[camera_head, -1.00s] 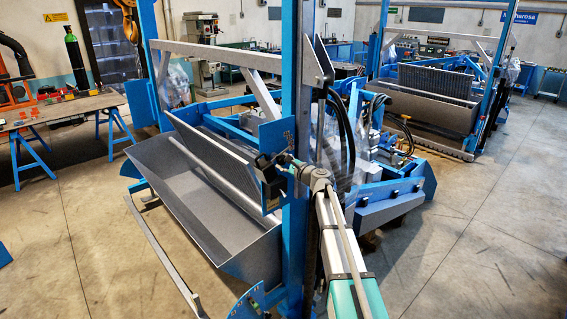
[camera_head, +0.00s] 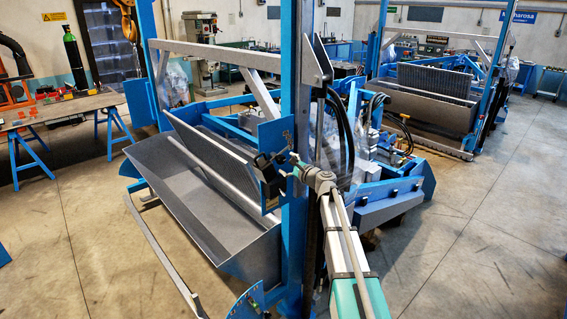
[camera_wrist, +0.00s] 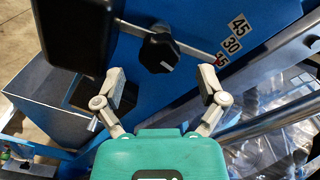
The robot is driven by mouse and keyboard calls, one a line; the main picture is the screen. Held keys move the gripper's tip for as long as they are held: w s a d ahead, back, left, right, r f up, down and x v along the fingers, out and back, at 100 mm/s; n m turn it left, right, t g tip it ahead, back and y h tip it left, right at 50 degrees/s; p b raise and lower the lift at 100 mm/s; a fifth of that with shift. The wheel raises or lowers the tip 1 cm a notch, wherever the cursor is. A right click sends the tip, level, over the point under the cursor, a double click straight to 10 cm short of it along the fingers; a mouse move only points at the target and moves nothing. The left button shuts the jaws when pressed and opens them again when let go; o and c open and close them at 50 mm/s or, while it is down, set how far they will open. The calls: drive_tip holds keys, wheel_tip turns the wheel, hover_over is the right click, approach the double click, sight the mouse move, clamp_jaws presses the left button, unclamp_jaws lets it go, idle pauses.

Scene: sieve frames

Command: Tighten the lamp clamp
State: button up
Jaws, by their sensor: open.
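A black knob (camera_wrist: 158,52) with a white line on it sits on a blue plate (camera_wrist: 190,20) in the wrist view. A thin silver pointer runs through the knob to a scale (camera_wrist: 230,42) marked 45, 30 and 15, ending near 15. A dark block (camera_wrist: 75,30), which may be the lamp, fills the upper left. My gripper (camera_wrist: 163,88) is open and empty, its two fingers apart on either side below the knob, not touching it. In the head view my gripper (camera_head: 290,163) is small beside the blue plate (camera_head: 275,137) on the blue post; the knob is hard to make out there.
A tall blue post (camera_head: 296,80) stands right behind my gripper. A grey trough (camera_head: 205,205) lies to its left and black hoses (camera_head: 340,130) hang to its right. A second similar machine (camera_head: 430,90) stands at the back right. The floor at the right is clear.

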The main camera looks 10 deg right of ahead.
drive_tip(key=v, duration=0.9)
drive_tip(key=shift+s, duration=0.25)
drive_tip(key=s+a+f+n+g+b, duration=0.3)
drive_tip(key=s+a+f+n+g, duration=0.6)
drive_tip(key=s+a+f+n, duration=0.35)
drive_tip(key=s+d+f+n+g+h+b, duration=0.1)
drive_tip(key=s+f+n+g+h, duration=0.2)
drive_tip(key=s+f, duration=0.3)
drive_tip(key=s+d+f+n+g+h+b, duration=0.1)
drive_tip(key=s+f+n+h, duration=0.4)
drive_tip(key=s, duration=0.7)
drive_tip(key=d+g+h, duration=0.1)
drive_tip(key=g, duration=0.1)
drive_tip(key=shift+s+f+n+g+b, duration=0.3)
drive_tip(key=shift+s+f+n+b, duration=0.05)
drive_tip(key=shift+f+b, duration=0.05)
idle(0.9)
